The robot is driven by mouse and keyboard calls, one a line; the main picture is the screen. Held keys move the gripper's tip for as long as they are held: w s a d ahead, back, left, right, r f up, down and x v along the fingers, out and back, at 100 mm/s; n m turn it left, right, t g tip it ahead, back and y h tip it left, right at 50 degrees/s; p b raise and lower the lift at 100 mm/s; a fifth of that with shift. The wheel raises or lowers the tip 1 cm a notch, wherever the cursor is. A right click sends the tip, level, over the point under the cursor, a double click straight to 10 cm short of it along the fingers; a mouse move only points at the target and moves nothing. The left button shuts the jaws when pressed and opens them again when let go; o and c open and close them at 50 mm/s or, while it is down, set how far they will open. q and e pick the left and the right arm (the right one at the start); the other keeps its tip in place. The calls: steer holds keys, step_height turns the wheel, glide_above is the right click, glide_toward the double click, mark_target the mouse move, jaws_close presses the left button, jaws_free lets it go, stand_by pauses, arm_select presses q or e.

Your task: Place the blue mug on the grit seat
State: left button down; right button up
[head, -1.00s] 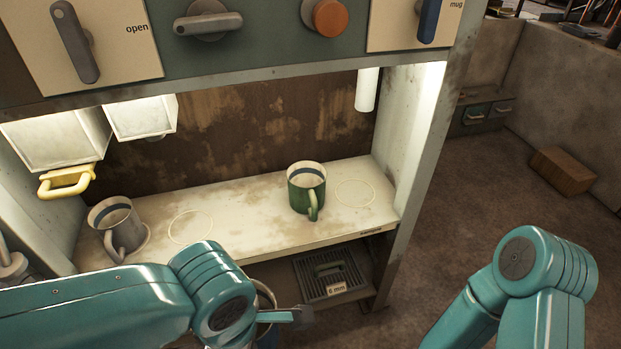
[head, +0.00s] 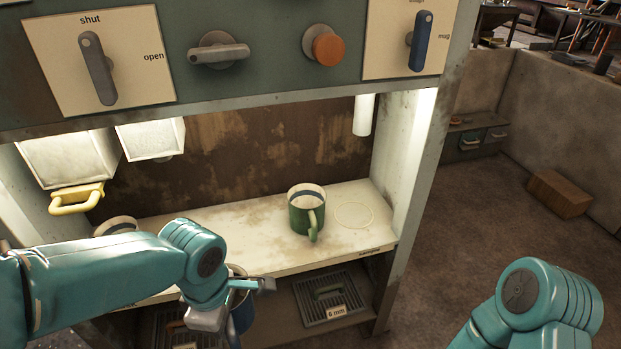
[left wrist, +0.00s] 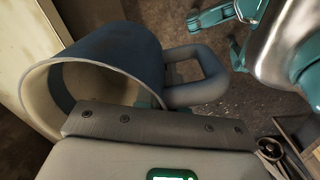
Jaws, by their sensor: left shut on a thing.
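My left gripper (head: 238,298) is shut on the blue mug (head: 241,318), in front of the shelf's front edge. My arm hides part of the mug. In the left wrist view the blue mug (left wrist: 115,60) shows its pale rim at left and its handle at right, above the gripper's dark finger (left wrist: 150,128). A ring-marked seat (head: 354,215) on the shelf's right is empty. I cannot tell which seat is the grit seat, and my left arm covers the shelf's left part. My right gripper is out of view; only my right arm shows.
A green mug (head: 306,212) stands on the shelf (head: 262,250) left of the empty ring. A grey mug (head: 115,226) at far left is mostly hidden. A white tube (head: 364,115) hangs above the right ring. Below are a grate (head: 330,300) and a lower shelf.

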arm_select(q)
steer(key=w+a+m, duration=0.1)
steer(key=w+m, duration=0.1)
steer(key=w+a+m, duration=0.1)
steer(key=w+m, duration=0.1)
steer(key=w+a+m, duration=0.1)
steer(key=w+m, duration=0.1)
steer(key=w, duration=0.1)
steer(key=shift+a+r, duration=0.25)
step_height(320, 180, up, 24)
steer(key=m+p, duration=1)
steer(key=p, duration=1.9)
steer(key=shift+a+f+m+p, duration=0.25)
steer(key=shift+a+m+p, duration=0.05)
steer(key=shift+a+m, duration=0.1)
steer(key=shift+w+f, duration=0.1)
